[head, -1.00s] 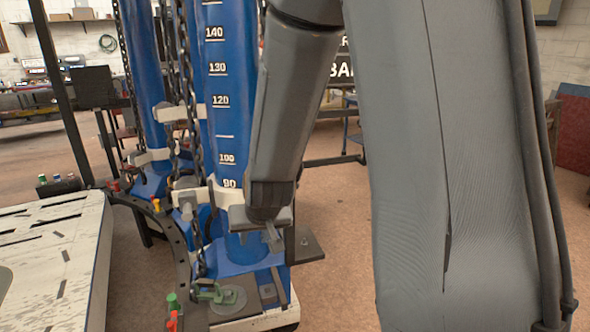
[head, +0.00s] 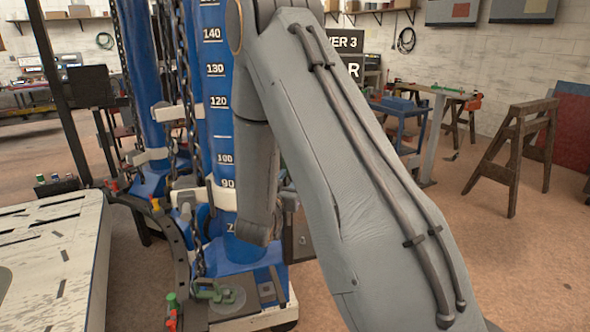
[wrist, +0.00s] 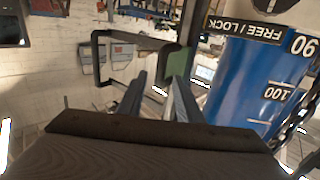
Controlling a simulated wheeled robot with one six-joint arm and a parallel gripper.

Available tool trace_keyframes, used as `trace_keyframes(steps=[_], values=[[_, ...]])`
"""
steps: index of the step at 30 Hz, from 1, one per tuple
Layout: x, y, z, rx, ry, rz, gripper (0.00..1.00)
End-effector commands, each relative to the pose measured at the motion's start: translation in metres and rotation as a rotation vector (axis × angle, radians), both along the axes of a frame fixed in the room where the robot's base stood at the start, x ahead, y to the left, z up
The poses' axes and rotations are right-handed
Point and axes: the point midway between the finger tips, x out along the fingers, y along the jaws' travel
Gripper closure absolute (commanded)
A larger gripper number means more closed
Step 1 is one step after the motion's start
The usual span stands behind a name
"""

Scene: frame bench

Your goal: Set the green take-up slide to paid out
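A small green fitting (head: 213,291) sits low at the foot of the blue tower in the head view, beside a grey disc; I cannot make out its setting. In the wrist view a green block (wrist: 173,60) shows just past the fingertips, towards the right finger; I cannot tell whether it is the same part or whether it is touched. My gripper (wrist: 160,77) is open, its two grey fingers apart with nothing held between them. In the head view my arm hides the fingers. A FREE/LOCK label (wrist: 245,28) shows upside down on the blue column in the wrist view.
The blue column (head: 220,130) with its height scale and a hanging chain (head: 186,100) stand close left of my arm. A pale slatted deck (head: 50,255) is at the left. A wooden sawhorse (head: 512,150) stands at the right, with open floor before it.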

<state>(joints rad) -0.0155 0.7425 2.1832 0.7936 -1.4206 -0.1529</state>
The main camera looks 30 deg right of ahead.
Motion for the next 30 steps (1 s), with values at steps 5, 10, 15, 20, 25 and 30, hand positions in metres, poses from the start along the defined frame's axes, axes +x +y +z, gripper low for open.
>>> trace_keyframes(steps=[5,10,15,20,25,30], values=[[0.02,-0.021,0.001,0.0,0.001,-0.001,0.68],[0.034,-0.032,0.0,0.002,0.002,0.001,0.68],[0.039,-0.037,0.0,0.001,0.001,0.002,0.68],[0.039,-0.037,0.0,0.001,0.001,0.002,0.68],[0.039,-0.037,0.0,0.001,0.001,0.002,0.88],[0.039,-0.037,0.0,0.001,0.001,0.002,1.0]])
